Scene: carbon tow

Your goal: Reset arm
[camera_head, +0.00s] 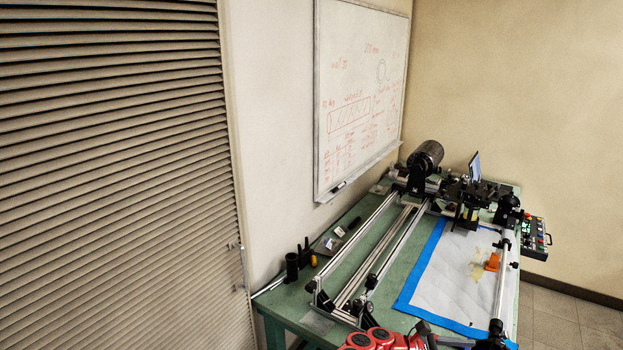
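Red and dark parts of one of my arms show at the bottom edge, by the near edge of the green table (287,298). I cannot tell which arm they belong to. No gripper fingers can be made out, so neither gripper is clearly in view. A winding machine with long metal rails stands on the table, with a dark cylinder (427,156) at its far end. An orange piece (492,262) sits at the right, over a white sheet edged in blue tape (420,263).
A control box with coloured buttons (536,238) is at the table's right side. A small screen (474,167) stands at the back. A black cup (292,267) and small tools are at the left edge. A whiteboard (358,90) and slatted shutter (110,180) line the left.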

